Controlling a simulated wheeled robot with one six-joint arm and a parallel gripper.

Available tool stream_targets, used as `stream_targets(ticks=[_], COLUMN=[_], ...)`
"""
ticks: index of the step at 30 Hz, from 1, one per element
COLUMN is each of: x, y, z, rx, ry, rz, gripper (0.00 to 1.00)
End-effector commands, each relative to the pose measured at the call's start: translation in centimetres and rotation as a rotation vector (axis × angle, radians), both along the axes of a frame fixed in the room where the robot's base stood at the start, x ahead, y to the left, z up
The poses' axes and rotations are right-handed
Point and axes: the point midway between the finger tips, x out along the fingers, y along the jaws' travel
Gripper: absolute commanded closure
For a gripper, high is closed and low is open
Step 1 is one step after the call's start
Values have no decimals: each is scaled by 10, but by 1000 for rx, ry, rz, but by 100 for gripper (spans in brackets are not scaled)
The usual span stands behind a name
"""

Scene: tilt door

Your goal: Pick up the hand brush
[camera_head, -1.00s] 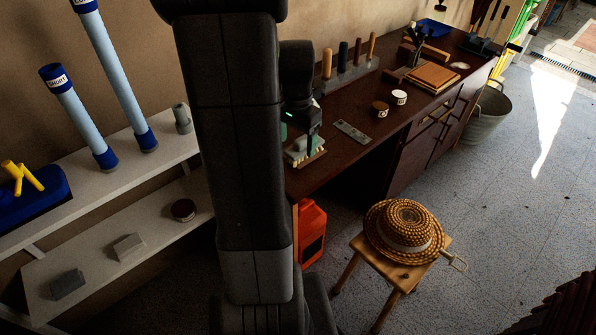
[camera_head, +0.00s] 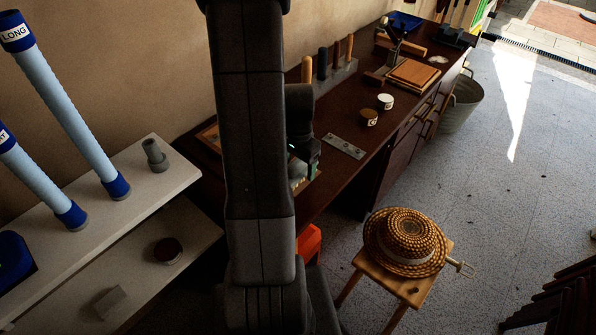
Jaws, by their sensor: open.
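The hand brush (camera_head: 298,184), greenish with pale bristles, lies on the dark workbench (camera_head: 345,178) just right of my arm. Only a small part of it shows; my arm and gripper hide the rest. My gripper (camera_head: 311,172) is open, pointing down directly over the brush or at its edge. I cannot tell whether the fingers touch it or are around it.
A metal plate (camera_head: 344,146), two small tins (camera_head: 369,117) and a tool rack (camera_head: 330,78) stand on the bench. A stool with a straw hat (camera_head: 406,238) is in front. A white shelf (camera_head: 130,205) with pipes is left.

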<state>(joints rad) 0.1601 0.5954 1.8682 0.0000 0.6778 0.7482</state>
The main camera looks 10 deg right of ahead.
Motion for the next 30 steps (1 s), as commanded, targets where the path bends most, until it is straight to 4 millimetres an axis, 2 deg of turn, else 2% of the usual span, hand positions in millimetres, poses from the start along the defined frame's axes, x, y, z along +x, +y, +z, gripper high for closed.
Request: stream_targets(ticks=[3,6,14,17,22,23,30], x=[-1,0,0,0,0,0,0], y=[1,0,1,1,0,0,0], z=[-15,-21,-23,-23,-23,-23,-22], rx=[1,0,0,0,0,0,0], ry=[4,1,0,0,0,0,-1], rz=[0,0,0,0,0,0,0], gripper=[29,29,29,45,78,80,80])
